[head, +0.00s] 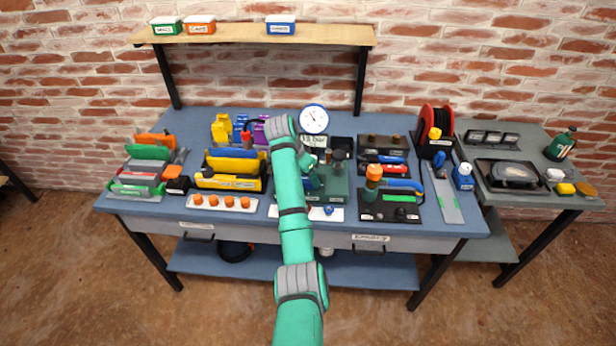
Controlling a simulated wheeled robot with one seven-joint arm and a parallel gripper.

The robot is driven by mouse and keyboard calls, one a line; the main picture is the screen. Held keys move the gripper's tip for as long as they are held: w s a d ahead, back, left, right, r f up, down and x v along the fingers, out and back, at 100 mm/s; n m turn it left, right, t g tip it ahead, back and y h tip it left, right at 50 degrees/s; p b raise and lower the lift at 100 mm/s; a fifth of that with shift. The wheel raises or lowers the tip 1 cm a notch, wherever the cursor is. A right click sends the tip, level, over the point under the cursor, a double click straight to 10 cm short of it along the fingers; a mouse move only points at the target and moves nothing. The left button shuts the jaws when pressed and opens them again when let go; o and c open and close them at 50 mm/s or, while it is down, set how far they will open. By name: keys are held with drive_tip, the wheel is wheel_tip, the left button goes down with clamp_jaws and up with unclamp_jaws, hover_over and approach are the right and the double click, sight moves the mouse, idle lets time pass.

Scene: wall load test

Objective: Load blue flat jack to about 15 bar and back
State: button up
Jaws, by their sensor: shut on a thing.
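A round white dial gauge (314,119) with a blue rim stands at the middle back of the bench, its dark needle pointing up and left. A sign reading "15 bar" (314,141) is below it. A dark green unit (335,188) with dark knobs stands in front of the gauge, partly covered by my teal arm. A yellow block (228,182) with a blue strip stands left of my arm; I cannot tell whether the strip is the blue flat jack. My arm reaches up over the bench and hides my gripper's fingers and what they hold.
Orange knobs (214,202) line a white strip at the front left. A black tray (388,211) with an orange-topped cylinder is right of the green unit. A red hose reel (433,123) stands at the back right. A wooden shelf (250,36) spans above the back.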

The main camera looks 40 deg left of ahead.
idle(0.3)
drive_tip(key=o, duration=1.1)
drive_tip(key=shift+c, duration=0.2)
drive_tip(key=v, duration=1)
drive_tip(key=shift+r, duration=0.35)
drive_tip(key=shift+s, duration=0.1)
